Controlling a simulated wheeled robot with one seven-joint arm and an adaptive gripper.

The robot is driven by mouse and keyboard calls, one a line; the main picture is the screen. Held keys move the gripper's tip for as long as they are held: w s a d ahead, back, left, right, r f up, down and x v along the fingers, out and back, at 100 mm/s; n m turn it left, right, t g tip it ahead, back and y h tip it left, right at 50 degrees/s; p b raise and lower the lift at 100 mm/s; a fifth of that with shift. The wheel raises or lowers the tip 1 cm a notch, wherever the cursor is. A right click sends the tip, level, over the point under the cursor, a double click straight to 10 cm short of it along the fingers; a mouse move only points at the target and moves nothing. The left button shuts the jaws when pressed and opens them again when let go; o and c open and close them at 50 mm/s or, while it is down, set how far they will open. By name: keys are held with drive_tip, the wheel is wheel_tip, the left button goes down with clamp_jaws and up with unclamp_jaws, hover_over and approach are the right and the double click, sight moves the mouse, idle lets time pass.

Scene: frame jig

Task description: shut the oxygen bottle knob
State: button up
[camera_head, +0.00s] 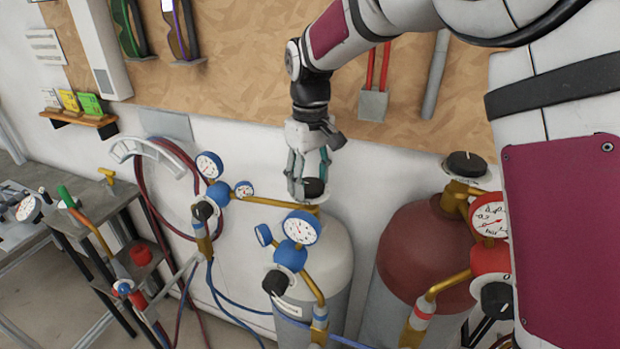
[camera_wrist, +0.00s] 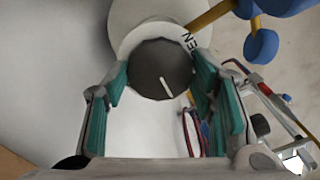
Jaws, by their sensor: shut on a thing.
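The oxygen bottle (camera_head: 318,255) is the light grey cylinder with blue gauge fittings in the head view. Its black knob (camera_head: 314,188) sits on top, above a pale disc. In the wrist view the knob (camera_wrist: 160,70) is a dark ribbed round with a white pointer line, and part of a word reading "EN" shows on the disc (camera_wrist: 190,35) beside it. My gripper (camera_head: 309,181) comes down from above, with its teal-padded fingers on either side of the knob. In the wrist view the fingers (camera_wrist: 160,85) flank the knob and are shut on it.
A dark red bottle (camera_head: 425,250) with its own black knob (camera_head: 465,164) stands to the right. Blue gauges (camera_head: 300,227) and brass pipes are close in front of the grey bottle. A torch bench (camera_head: 85,225) and hoses are at left.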

drive_tip(key=m, duration=0.4)
drive_tip(key=shift+m, duration=0.3)
drive_tip(key=m+p, duration=0.1)
drive_tip(key=m, duration=0.3)
drive_tip(key=shift+m, duration=0.3)
drive_tip(key=m+p, duration=0.1)
drive_tip(key=m, duration=0.3)
drive_tip(key=shift+m+p, duration=0.5)
drive_tip(key=shift+m, duration=1.5)
drive_tip(key=o, duration=1.1)
drive_tip(key=shift+o, duration=0.2)
drive_tip(key=shift+r, duration=0.1)
